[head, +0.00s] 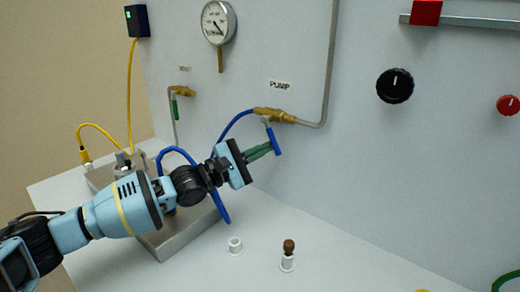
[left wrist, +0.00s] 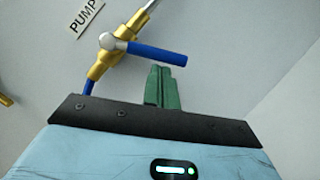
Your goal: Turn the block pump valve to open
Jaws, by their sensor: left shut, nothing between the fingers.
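The pump valve has a brass body (head: 272,115) on the wall panel below the PUMP label (head: 280,85). Its blue lever (head: 275,141) points down, crosswise to the brass body. In the left wrist view the blue lever (left wrist: 158,54) extends right from a pale hub on the brass body (left wrist: 100,66). My left gripper (head: 268,148) has its green fingers together, empty, with the tips close beside the lever. In the left wrist view the fingertips (left wrist: 166,70) lie just below the lever; whether they touch it I cannot tell. My right gripper does not show.
A metal block (head: 180,238) with blue hoses lies under my left arm. A white ring (head: 235,244) and a brown-topped white piece (head: 288,257) stand on the worktop.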

